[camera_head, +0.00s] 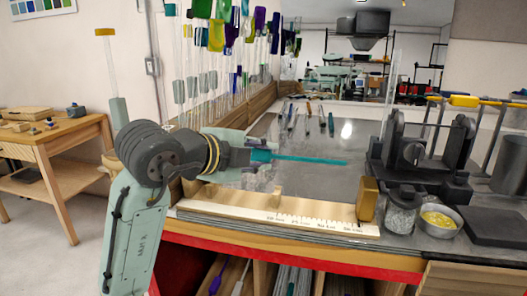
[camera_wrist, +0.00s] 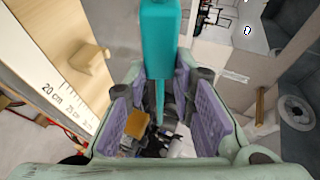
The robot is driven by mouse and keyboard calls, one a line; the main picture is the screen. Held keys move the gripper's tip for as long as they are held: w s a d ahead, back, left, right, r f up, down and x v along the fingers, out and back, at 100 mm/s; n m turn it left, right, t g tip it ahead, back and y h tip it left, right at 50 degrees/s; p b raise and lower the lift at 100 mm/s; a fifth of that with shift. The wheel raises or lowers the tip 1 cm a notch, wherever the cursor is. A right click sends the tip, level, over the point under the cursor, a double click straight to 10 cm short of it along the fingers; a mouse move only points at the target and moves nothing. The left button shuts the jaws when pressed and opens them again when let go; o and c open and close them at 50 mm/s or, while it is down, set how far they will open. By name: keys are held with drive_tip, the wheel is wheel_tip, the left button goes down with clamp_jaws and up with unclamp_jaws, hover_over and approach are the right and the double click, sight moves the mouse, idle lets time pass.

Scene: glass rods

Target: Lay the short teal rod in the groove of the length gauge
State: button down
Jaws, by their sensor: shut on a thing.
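The teal rod (camera_head: 305,160) lies nearly level, its thin end pointing right in the head view. My gripper (camera_head: 256,157) is shut on its thicker left end and holds it above the bench. In the wrist view the rod (camera_wrist: 158,40) runs from the top edge down between the purple pads of my gripper (camera_wrist: 160,92). The length gauge (camera_head: 230,208), a pale wooden strip with a printed scale, lies along the bench's front edge, nearer the camera than the rod. It also shows at the left of the wrist view (camera_wrist: 60,75). Its groove is not clear.
A brass block (camera_head: 367,198) stands at the gauge's right end and a small wooden block (camera_head: 277,196) on its middle. A glass jar (camera_head: 401,215), a bowl of yellow bits (camera_head: 439,221) and a dark machine (camera_head: 425,150) are right. Several rods (camera_head: 322,118) lie farther back.

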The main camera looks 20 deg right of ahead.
wheel_tip(320, 180, down, 7)
drive_tip(key=b, duration=0.5)
drive_tip(key=shift+s, duration=0.1)
drive_tip(key=shift+r, duration=0.15)
drive_tip(key=shift+r, duration=0.45)
drive_tip(key=shift+s+a+f+b, duration=0.1)
drive_tip(key=shift+f+b, duration=0.5)
drive_tip(key=shift+f, duration=0.4)
idle(1.1)
drive_tip(key=c, duration=1.3)
unclamp_jaws()
